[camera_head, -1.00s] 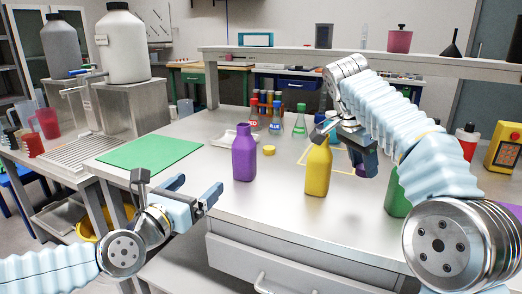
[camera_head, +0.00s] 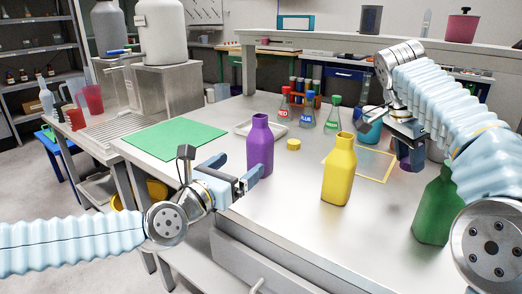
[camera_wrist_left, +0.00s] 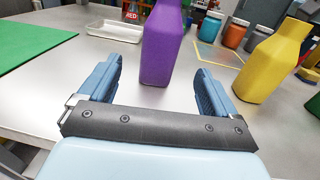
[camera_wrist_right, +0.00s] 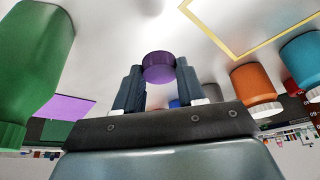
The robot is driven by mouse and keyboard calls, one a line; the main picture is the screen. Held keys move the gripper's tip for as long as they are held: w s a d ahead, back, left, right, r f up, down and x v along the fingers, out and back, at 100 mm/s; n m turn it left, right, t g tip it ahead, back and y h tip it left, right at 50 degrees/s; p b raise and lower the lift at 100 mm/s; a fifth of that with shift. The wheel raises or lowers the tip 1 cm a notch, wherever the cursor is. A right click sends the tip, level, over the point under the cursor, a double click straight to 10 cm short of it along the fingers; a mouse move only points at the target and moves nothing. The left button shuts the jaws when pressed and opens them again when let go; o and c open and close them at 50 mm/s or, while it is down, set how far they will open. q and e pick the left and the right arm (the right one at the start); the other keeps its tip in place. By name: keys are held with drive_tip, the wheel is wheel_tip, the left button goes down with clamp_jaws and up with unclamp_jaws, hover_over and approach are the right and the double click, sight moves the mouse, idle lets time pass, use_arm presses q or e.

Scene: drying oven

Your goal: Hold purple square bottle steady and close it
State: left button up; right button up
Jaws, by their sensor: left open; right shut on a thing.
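The purple square bottle (camera_head: 260,146) stands upright and open on the bench. In the left wrist view it (camera_wrist_left: 160,45) stands in front of the gap between my left fingers. My left gripper (camera_head: 240,170) is open, with its fingertips close to the lower part of the bottle; I cannot tell if they touch. My right gripper (camera_head: 410,148) is up over the right side of the bench, away from the bottle. In the right wrist view it is shut on a round purple cap (camera_wrist_right: 158,67).
A yellow bottle (camera_head: 338,175) stands to the right of the purple one, with a yellow cap (camera_head: 293,144) behind. A green bottle (camera_head: 435,212) is under my right arm. Flasks, a white tray (camera_head: 240,131) and a green mat (camera_head: 175,138) lie further back.

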sight(254, 154)
use_arm(q)
drive_tip(key=shift+w+d+b, duration=0.35)
drive_tip(key=shift+w+d, duration=0.05)
drive_tip(key=shift+w, duration=0.1)
use_arm(e)
drive_tip(key=shift+f, duration=0.4)
use_arm(q)
drive_tip(key=x, duration=0.4)
drive_tip(key=shift+w+d+r, duration=0.1)
drive_tip(key=shift+w, duration=0.2)
use_arm(e)
drive_tip(key=shift+r, duration=0.25)
use_arm(q)
drive_tip(key=shift+w+d+p, duration=0.2)
drive_tip(key=shift+w+p, duration=0.1)
drive_tip(key=shift+w, duration=0.1)
drive_tip(key=p+x, duration=0.2)
drive_tip(key=x, duration=0.2)
drive_tip(key=shift+w+d, duration=0.2)
drive_tip(key=shift+d, duration=0.05)
use_arm(e)
wheel_tip(254, 154, up, 2)
drive_tip(key=shift+r, duration=0.1)
use_arm(q)
drive_tip(key=shift+w+d+f, duration=0.1)
drive_tip(key=shift+w+f, duration=0.15)
drive_tip(key=shift+w, duration=0.05)
